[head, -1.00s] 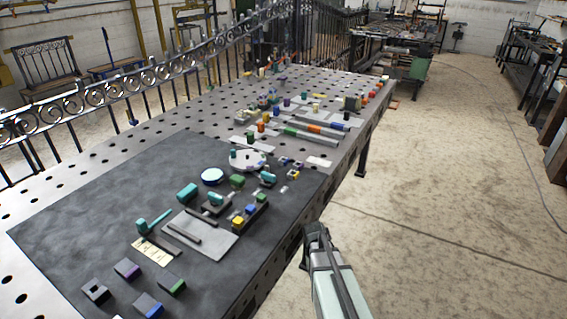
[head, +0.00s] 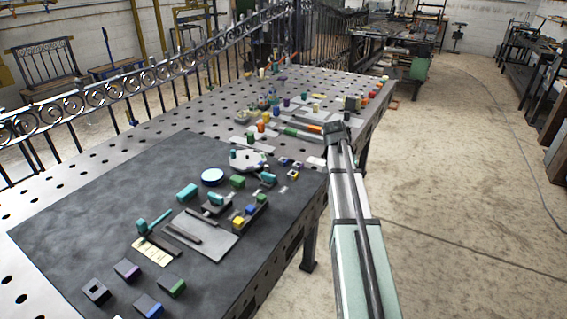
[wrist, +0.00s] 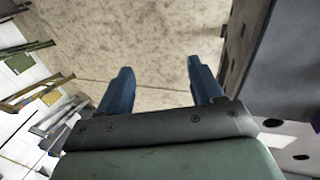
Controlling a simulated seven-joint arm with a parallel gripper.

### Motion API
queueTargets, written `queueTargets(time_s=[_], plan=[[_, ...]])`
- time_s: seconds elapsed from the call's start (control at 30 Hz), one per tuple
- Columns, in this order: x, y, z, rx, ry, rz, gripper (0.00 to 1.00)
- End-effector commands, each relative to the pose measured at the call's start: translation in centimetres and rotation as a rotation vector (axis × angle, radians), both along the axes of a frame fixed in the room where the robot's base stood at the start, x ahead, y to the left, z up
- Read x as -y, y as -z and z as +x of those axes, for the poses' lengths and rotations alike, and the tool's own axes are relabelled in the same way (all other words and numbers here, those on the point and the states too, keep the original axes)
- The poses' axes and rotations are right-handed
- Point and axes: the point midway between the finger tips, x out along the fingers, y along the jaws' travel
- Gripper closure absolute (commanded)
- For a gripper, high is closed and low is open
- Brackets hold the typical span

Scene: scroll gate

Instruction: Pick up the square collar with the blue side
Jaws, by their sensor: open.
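The dark mat (head: 70,220) also carries a blue-sided block (head: 148,306), a green one (head: 172,286), a purple one (head: 127,270) and a grey plate (head: 212,246). Grey bars and coloured parts lie farther back. Open floor (head: 460,220) is right of the table.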

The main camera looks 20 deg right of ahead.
Motion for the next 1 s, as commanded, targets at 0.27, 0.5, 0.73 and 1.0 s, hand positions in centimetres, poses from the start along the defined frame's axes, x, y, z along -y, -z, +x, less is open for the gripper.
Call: queueTargets(time_s=[0.27, 0.5, 0.73, 1.0], plan=[[-6.5, -9.2, 14.6, 0.123, 0.065, 0.1, 0.34], [-13.6, -12.2, 22.0, 0.165, 0.082, 0.199, 0.34], [-16.1, -12.8, 23.8, 0.172, 0.089, 0.232, 0.34], [-16.1, -9.9, 23.6, 0.171, 0.089, 0.233, 0.34]])
